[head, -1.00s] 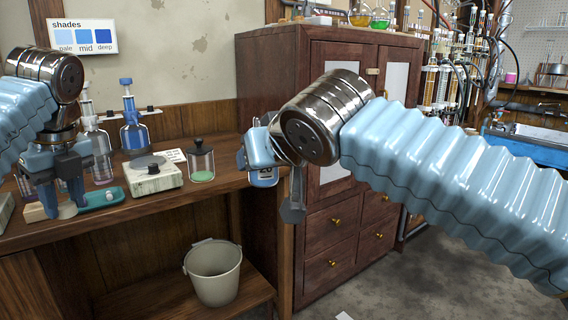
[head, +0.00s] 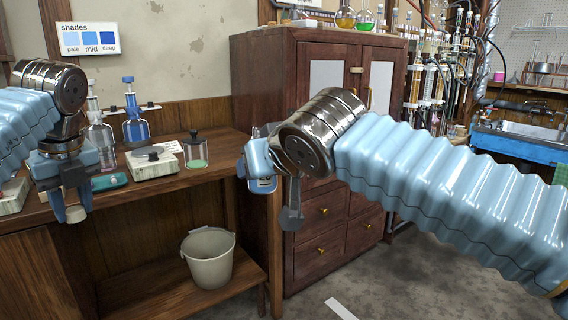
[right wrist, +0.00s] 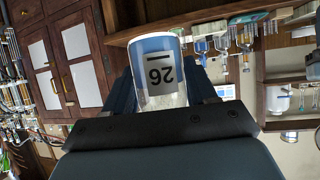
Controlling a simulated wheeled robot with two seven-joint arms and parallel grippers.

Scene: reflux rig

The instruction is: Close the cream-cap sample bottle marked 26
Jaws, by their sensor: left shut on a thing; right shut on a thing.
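The sample bottle marked 26 (right wrist: 150,97) is between my right gripper's fingers in the right wrist view. It is pale and see-through with a blue part, and its label reads upside down there. In the head view my right gripper (head: 262,180) is in front of the cabinet, seen from behind, and largely hides the bottle. My left gripper (head: 72,205) points down at the bench's front left. It is shut on a small cream piece, which looks like the cap (head: 76,214), showing between its fingertips.
On the bench (head: 150,197) stand a green tray (head: 109,182), a balance-like device (head: 152,162), a lidded jar (head: 195,152) and a blue bottle (head: 135,127). A bucket (head: 209,262) stands on the low shelf. The wooden cabinet (head: 262,90) is behind my right arm.

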